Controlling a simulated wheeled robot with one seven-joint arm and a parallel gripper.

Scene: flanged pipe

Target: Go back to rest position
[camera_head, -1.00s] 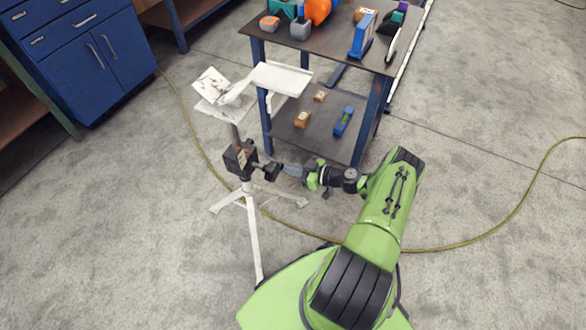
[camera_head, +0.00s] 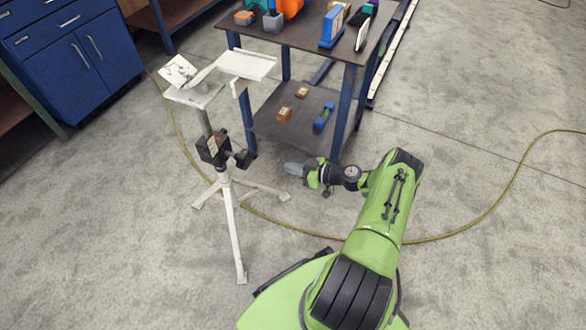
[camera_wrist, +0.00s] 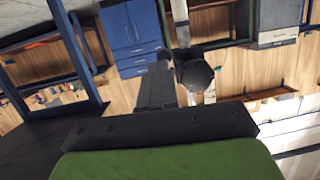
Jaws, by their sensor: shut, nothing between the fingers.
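My gripper (camera_head: 293,169) is at the end of my green arm, to the right of the white stand and in front of the dark workbench. It is shut and empty. In the wrist view the fingers of my gripper (camera_wrist: 156,88) show together as one grey block. The white tripod stand (camera_head: 232,235) carries a dark clamp with a knob (camera_head: 214,148) and a white tray (camera_head: 245,64) on top. In the head view my fingertips are apart from the knob, with floor showing between them.
The dark-topped workbench (camera_head: 300,35) holds blue, orange and grey parts, with small brown and blue items on its lower shelf (camera_head: 285,130). A blue cabinet (camera_head: 70,55) stands at the back left. A yellow cable (camera_head: 470,228) crosses the floor.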

